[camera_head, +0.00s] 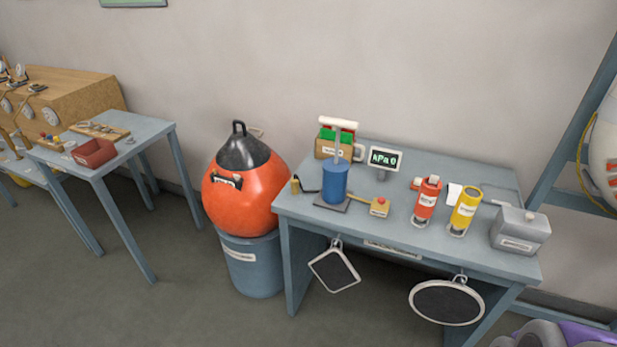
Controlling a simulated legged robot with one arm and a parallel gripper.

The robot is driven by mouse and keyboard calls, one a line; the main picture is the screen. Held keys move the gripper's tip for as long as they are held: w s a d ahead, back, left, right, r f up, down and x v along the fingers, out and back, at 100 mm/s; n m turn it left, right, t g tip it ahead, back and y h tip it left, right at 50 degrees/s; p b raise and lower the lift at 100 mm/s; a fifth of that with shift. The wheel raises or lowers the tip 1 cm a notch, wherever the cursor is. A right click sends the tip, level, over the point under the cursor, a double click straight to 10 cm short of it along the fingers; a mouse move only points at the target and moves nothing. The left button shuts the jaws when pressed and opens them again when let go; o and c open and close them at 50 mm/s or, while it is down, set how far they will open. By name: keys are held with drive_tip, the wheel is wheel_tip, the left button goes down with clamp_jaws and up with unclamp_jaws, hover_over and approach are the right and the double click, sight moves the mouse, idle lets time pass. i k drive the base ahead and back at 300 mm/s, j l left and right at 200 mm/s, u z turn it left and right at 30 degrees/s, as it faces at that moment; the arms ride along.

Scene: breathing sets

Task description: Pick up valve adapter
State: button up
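No label that I can read marks the valve adapter. A small brass-coloured cylinder (296,184) stands at the left end of the right-hand grey-blue table (400,240) and may be it. A dark hose seems to run from it toward the blue hand pump (335,181), which stands upright on a dark base plate. A large orange buoy (246,196) with a black top rests in a blue-grey bin just left of that table. My gripper is not in view.
The right table also holds a kPa display (384,158), a box with green contents (334,146), red (426,202) and yellow (465,212) cylinders and a grey box (520,231). A left table (150,130) carries a red tray (94,152).

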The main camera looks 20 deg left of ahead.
sight(294, 183)
drive_tip(key=j+z, duration=0.2)
drive_tip(key=j, duration=0.35)
drive_tip(key=j+z, duration=0.2)
drive_tip(key=j, duration=0.35)
drive_tip(key=j+z, duration=0.25)
drive_tip(key=j, duration=0.3)
drive_tip(key=j+z, duration=0.2)
drive_tip(key=j, duration=0.3)
drive_tip(key=k+j+z, duration=0.2)
drive_tip(key=j, duration=0.35)
